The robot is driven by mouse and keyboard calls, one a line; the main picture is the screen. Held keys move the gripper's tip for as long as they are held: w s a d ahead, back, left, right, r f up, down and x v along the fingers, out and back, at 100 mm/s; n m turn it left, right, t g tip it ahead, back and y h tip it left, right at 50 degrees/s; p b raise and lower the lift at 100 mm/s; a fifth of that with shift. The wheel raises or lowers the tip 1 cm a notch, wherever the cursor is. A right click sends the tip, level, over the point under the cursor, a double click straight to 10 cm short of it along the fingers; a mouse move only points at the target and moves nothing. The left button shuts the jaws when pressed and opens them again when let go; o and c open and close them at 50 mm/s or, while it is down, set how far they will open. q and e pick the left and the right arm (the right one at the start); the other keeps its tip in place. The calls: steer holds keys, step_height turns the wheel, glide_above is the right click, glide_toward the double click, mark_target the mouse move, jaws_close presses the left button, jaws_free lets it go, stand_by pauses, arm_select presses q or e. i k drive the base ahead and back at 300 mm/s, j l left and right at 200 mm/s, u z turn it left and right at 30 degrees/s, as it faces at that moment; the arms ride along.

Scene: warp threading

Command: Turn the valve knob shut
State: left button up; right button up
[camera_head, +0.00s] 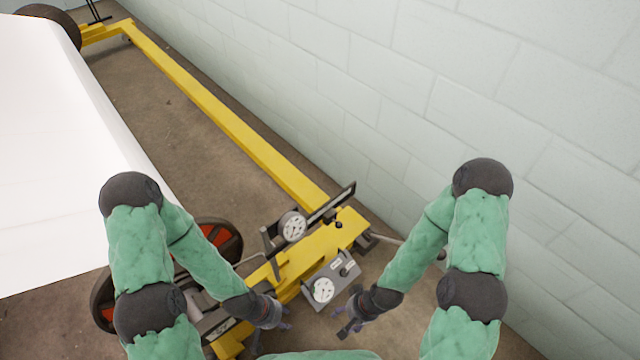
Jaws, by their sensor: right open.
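A grey control box (340,282) stands at the end of the yellow frame, low in the middle of the head view. It carries a round white gauge (323,290) and a small dark knob-like part (346,269), too small to read its turn position. My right gripper (343,328) is open and empty just below and to the right of the box, apart from the knob-like part. My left gripper (270,335) is left of the box, near the bottom edge. Its fingers are small and dark, and their opening is unclear.
A second gauge (293,225) sits higher on the yellow frame (230,120). A large white roll (70,150) fills the left, with a red and black wheel (222,240) beside it. A pale block wall (400,90) runs along the right. Bare floor (150,90) lies between roll and frame.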

mark_target(344, 273)
steer(key=k+j+z, duration=0.2)
steer(key=k, duration=0.25)
steer(key=k+l, duration=0.15)
steer(key=k, duration=0.6)
